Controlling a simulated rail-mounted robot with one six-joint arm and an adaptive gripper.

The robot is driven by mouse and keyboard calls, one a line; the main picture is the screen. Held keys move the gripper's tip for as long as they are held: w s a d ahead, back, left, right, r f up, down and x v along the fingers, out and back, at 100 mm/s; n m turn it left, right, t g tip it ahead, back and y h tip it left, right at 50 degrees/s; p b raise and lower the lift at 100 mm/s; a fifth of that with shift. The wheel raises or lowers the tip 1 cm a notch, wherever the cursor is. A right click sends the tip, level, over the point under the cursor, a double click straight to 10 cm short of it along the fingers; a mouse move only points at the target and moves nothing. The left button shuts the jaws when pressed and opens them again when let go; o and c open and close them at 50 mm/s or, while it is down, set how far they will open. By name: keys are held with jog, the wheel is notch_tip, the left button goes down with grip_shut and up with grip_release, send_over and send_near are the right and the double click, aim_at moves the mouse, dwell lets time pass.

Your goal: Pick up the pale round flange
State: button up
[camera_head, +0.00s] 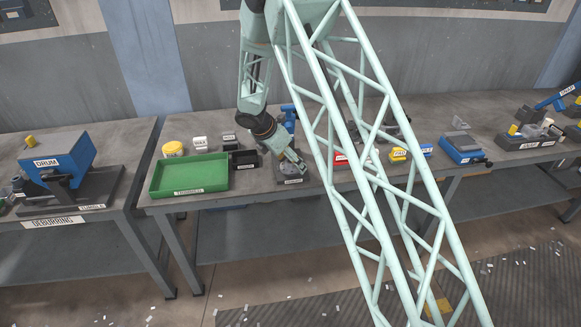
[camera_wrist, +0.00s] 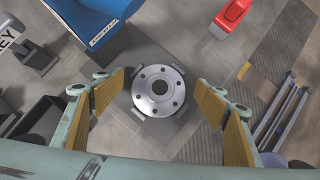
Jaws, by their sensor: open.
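The pale round flange (camera_wrist: 159,91) lies flat on a dark grey base plate (camera_wrist: 176,57) in the wrist view. It has a centre hole and a ring of bolt holes. My gripper (camera_wrist: 160,93) is open, with its yellow-padded fingers to the left and right of the flange, apart from it. In the head view my gripper (camera_head: 297,164) is low over the middle table, and the flange cannot be made out clearly there.
A green tray (camera_head: 189,190) stands left of my gripper, with small dark boxes (camera_head: 244,159) between. A blue device (camera_wrist: 100,22) rises behind the flange. A red object (camera_wrist: 231,16) lies at upper right. A blue drum machine (camera_head: 62,160) stands on the left table.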

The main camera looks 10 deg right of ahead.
jog(key=shift+c, duration=0.3)
jog(key=c, duration=1.3)
jog(key=shift+c, duration=0.2)
jog(key=shift+r, duration=0.2)
jog(key=shift+w+r+p, duration=0.1)
jog(key=shift+r+p, duration=0.35)
jog(key=shift+r, duration=1.05)
jog(key=shift+s+r, duration=0.15)
jog(key=shift+s, duration=0.05)
jog(key=s+d+r+b, duration=0.1)
jog(key=s, duration=1.4)
jog(key=shift+s+r, duration=0.15)
jog(key=shift+s, duration=0.2)
